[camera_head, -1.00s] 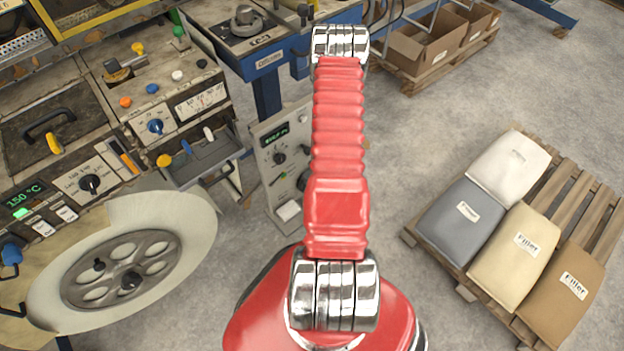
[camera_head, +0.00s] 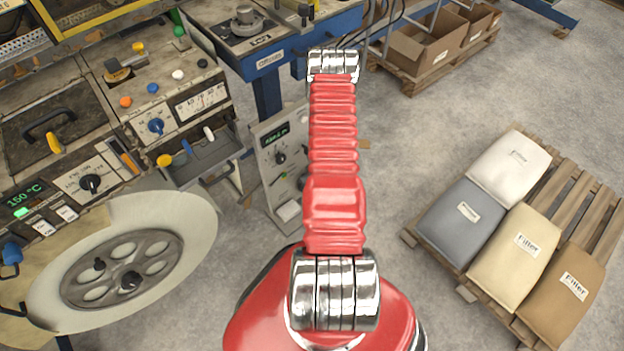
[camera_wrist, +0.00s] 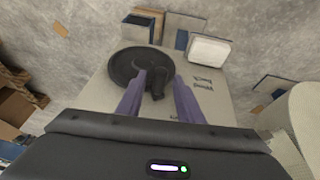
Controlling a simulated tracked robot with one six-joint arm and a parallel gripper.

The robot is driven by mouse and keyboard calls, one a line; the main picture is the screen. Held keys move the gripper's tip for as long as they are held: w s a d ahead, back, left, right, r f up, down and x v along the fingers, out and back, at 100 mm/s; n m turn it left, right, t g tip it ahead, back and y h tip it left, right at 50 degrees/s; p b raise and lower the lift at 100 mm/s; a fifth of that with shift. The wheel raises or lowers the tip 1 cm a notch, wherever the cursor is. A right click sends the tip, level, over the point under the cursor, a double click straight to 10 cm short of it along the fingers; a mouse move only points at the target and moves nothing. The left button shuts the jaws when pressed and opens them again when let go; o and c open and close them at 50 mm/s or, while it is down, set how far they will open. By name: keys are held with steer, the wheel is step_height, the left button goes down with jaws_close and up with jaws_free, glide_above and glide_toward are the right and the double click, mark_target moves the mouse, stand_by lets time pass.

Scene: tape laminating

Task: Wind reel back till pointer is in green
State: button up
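The large cream reel (camera_head: 190,228) with a grey spoked hub (camera_head: 122,268) and two dark knobs stands at the lower left of the head view. A pale scale (camera_head: 202,100) is on the worn console above it; I cannot make out a pointer or green zone. In the wrist view my gripper (camera_wrist: 160,76) has two purple fingers spread apart. A dark knob (camera_wrist: 157,84) on a black round disc (camera_wrist: 122,66) shows between and beyond the fingers; contact cannot be told. The gripper is hidden in the head view.
A grey control panel (camera_head: 268,160) with a green display stands left of my red arm. A pallet of filler bags (camera_head: 463,210) is on the right, and cardboard boxes (camera_head: 425,45) are at the back. In the wrist view a white block (camera_wrist: 208,51) sits beyond the disc.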

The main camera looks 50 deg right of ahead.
jaws_close()
stand_by(0.3)
steer(key=shift+d, duration=0.45)
steer(key=shift+a, duration=0.45)
steer(key=shift+w+a, duration=0.1)
steer(key=shift+a, duration=0.05)
